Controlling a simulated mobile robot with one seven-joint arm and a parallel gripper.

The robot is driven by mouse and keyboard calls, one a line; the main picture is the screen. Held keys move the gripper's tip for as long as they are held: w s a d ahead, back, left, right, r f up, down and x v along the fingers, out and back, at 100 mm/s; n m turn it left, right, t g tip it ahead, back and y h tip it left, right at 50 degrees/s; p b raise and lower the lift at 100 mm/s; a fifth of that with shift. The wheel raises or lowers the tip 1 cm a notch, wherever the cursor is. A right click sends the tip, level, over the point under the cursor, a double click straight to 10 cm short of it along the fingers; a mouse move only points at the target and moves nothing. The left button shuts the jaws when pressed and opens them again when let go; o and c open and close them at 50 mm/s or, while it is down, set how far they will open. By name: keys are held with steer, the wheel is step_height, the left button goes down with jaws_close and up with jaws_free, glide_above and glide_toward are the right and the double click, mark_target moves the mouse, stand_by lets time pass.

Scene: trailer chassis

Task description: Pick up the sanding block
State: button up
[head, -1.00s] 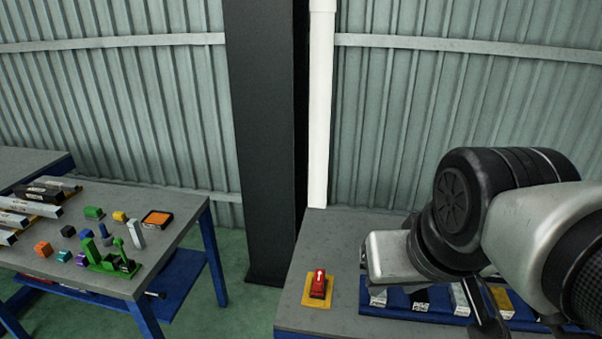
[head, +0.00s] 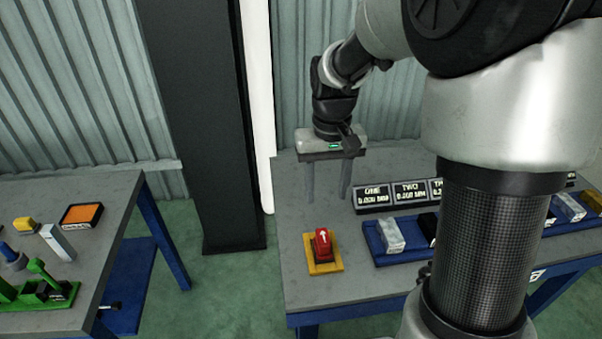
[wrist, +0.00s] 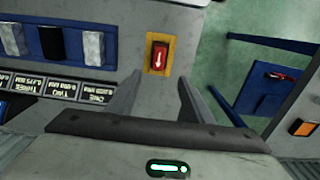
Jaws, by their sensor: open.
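My gripper (head: 327,197) is open and empty, pointing down above the bench, a little behind and above the block. In the wrist view the red block (wrist: 159,56) shows beyond the gap between my open fingers (wrist: 160,82), apart from them. Nothing covers the block in either view.
A blue tray (head: 408,257) with several metal blocks lies right of the pad, with dark label plates (head: 375,198) behind it. My arm hides part of it. A second bench (head: 105,220) with small parts stands left, across a floor gap.

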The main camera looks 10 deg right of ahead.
mark_target(324, 236)
steer(key=f, duration=0.6)
steer(key=f+b, duration=0.1)
steer(key=f, duration=0.5)
steer(key=shift+w+f, duration=0.2)
steer(key=shift+f, duration=0.1)
steer(key=shift+w+d+f+b, duration=0.1)
steer(key=shift+f+b, duration=0.15)
steer(key=shift+f, duration=1.1)
steer(key=shift+w+d+f+b, duration=0.1)
steer(key=shift+f+b, duration=0.1)
steer(key=shift+f, duration=1.1)
jaws_close()
